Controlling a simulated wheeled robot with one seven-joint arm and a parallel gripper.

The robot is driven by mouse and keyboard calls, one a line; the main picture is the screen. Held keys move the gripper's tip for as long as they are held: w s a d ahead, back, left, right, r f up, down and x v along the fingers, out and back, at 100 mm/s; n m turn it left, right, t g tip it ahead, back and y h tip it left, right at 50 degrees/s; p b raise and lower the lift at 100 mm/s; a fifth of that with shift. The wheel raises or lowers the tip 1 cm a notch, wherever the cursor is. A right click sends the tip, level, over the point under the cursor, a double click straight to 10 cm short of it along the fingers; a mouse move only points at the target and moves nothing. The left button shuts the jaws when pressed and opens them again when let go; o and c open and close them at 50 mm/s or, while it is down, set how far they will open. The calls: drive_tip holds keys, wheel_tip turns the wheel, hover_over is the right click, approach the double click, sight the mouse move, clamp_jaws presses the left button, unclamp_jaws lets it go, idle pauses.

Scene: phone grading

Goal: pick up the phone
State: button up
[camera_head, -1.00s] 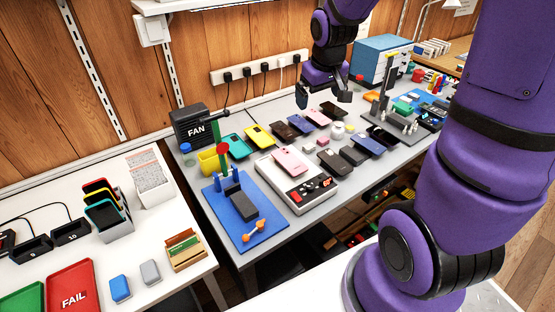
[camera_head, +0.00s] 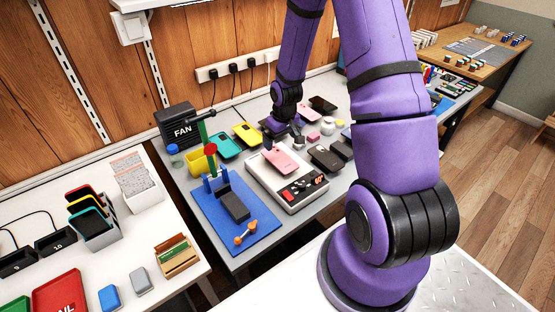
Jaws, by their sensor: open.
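Several phones lie on the grey workbench, and I cannot tell which one the task means. A pink phone (camera_head: 281,161) lies on the white test device (camera_head: 292,201). A teal phone (camera_head: 226,145) and a yellow phone (camera_head: 247,133) lie to its upper left. Two dark phones (camera_head: 325,158) lie at its right, and another dark phone (camera_head: 322,104) lies further back. My gripper (camera_head: 283,140) points down just behind the pink phone, open, with no phone seen in it. Its fingers and my arm hide some phones seen earlier.
A blue mat (camera_head: 236,233) with a dark block and coloured posts is left of the test device. A black FAN box (camera_head: 178,125) and yellow cup (camera_head: 203,161) stand behind it. A white table (camera_head: 190,229) with trays is at left.

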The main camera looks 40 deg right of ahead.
sight(279, 158)
drive_tip(key=shift+w+d+f, duration=0.1)
drive_tip(key=shift+w+f, duration=0.05)
drive_tip(key=shift+f, duration=1.3)
drive_tip(key=shift+w+f, duration=0.15)
drive_tip(key=shift+f, duration=1.35)
drive_tip(key=shift+w+d+f, duration=0.1)
drive_tip(key=shift+w+f, duration=0.05)
drive_tip(key=shift+f, duration=1.3)
drive_tip(key=shift+c, duration=0.2)
drive_tip(key=c, duration=1)
drive_tip(key=shift+c, duration=0.2)
drive_tip(key=shift+r, duration=0.15)
